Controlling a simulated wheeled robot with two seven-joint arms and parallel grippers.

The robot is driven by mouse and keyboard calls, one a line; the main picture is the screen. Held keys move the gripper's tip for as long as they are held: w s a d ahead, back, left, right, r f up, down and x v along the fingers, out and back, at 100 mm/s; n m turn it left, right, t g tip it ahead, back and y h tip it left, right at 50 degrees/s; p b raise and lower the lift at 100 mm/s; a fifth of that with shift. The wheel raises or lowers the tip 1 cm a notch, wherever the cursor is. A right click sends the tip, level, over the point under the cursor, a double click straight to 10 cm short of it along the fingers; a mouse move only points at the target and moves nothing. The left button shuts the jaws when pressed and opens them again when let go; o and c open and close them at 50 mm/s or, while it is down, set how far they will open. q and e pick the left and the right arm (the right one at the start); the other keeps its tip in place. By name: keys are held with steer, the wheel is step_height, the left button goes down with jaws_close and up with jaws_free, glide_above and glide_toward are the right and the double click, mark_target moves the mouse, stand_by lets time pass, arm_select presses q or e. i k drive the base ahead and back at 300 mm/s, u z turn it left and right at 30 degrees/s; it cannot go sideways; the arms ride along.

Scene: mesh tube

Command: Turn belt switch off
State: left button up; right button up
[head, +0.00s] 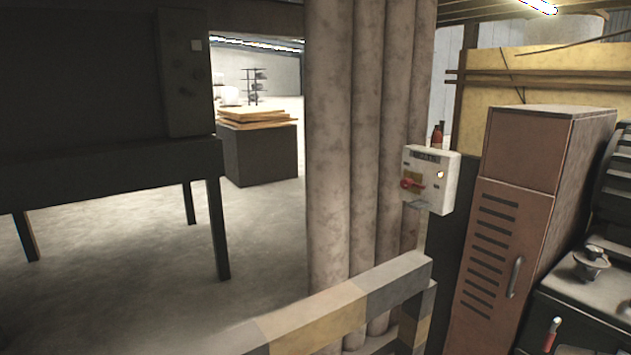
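The belt switch box (443,181) is a pale control box mounted beside the large vertical pipes, right of the picture's middle. Neither of my grippers shows in the head view.
A striped barrier rail (315,317) runs below and in front of the pipes (350,140). A brown locker (505,225) stands right of the box. A dark workbench (590,315) is at the lower right. A dark machine on legs (110,155) stands left; floor between is open.

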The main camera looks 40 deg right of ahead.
mark_target(405, 183)
steer(key=z, duration=0.15)
steer(key=i, duration=2.05)
steer(key=z, duration=1.5)
steer(key=i, duration=1.45)
steer(key=z, duration=1.45)
steer(key=i, duration=0.2)
steer(key=u, duration=0.15)
